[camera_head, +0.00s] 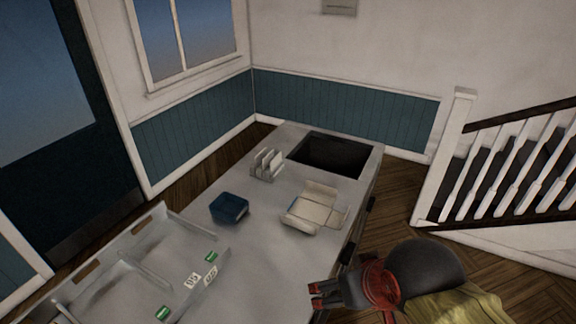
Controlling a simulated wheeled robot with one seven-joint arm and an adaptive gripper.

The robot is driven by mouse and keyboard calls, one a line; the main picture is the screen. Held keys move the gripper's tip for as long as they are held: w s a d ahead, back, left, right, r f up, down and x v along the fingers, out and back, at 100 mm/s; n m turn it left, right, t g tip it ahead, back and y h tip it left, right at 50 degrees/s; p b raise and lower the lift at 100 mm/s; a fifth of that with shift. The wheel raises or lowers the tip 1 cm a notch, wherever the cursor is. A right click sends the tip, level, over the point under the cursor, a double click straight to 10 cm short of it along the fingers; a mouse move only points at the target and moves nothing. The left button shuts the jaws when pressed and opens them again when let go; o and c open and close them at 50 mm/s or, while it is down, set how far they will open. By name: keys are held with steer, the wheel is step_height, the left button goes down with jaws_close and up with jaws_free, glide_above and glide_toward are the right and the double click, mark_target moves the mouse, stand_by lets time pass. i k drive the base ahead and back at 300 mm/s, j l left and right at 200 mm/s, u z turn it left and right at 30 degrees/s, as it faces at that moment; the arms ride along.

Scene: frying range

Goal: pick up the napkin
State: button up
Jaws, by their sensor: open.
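I cannot make out a napkin for certain. A cream, flat, folded piece with raised flaps (315,208) lies on the grey counter near its right edge. It looks like an opened paper carton, and I cannot tell whether a napkin is in or under it. My gripper (319,295), dark with red fingertips, is open at the lower middle. It appears empty, near the counter's right edge, in front of the cream piece and apart from it.
On the counter (262,238) stand a dark blue square tub (229,208) and a white slotted rack (267,164). A dark recessed opening (330,154) is at the far end. A grey divided tray (150,262) with green-and-white labels fills the left. A staircase railing (490,178) is at right.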

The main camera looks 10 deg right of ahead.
mark_target(276, 161)
steer(key=i+l+u, duration=0.1)
steer(key=i+l, duration=0.15)
steer(key=i+l+u, duration=0.1)
steer(key=l, duration=0.3)
steer(key=i+l+u, duration=0.1)
steer(key=i+l, duration=0.2)
steer(key=i+l+u, duration=0.1)
steer(key=l, duration=0.35)
steer(key=i+l+u, duration=0.1)
steer(key=i+l, duration=0.2)
steer(key=l, duration=0.1)
